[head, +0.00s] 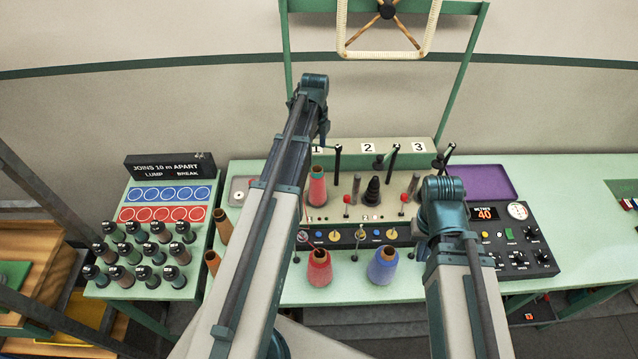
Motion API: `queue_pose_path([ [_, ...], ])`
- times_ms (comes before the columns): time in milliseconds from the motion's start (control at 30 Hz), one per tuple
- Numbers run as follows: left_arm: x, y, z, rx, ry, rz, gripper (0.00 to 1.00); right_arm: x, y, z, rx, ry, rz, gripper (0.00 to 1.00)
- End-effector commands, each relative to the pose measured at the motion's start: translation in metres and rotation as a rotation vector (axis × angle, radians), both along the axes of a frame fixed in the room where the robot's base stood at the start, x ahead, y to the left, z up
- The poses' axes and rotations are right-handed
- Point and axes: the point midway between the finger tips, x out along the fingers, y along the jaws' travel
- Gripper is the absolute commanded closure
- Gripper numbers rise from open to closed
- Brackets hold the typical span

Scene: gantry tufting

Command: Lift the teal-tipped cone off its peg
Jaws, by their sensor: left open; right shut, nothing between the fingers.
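A pinkish-red cone (317,190) stands upright on the green machine table below the number 1 plate. A red cone (319,270) and a blue cone (383,268) stand at the front of the table.
Two brown cones (222,226) show at the table's left edge, partly behind my arm. A dark stepped cone (372,190) stands below number 2. Several thin posts rise between. A control box (510,240) is at right; a rack of dark spools (140,250) is at left.

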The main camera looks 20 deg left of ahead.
Motion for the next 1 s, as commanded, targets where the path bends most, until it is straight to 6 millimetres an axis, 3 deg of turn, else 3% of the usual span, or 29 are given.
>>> queue_pose_path([
  [700, 0.001, 0.000, -0.084, 0.000, 0.000, 0.001, 0.02, 0.001, 0.000, -0.084, -0.001, -0.002, 0.015, 1.00],
  [1000, 0.001, 0.000, -0.087, 0.000, 0.000, 0.001, 0.02, 0.001, 0.000, -0.087, 0.000, -0.003, 0.014, 1.00],
])
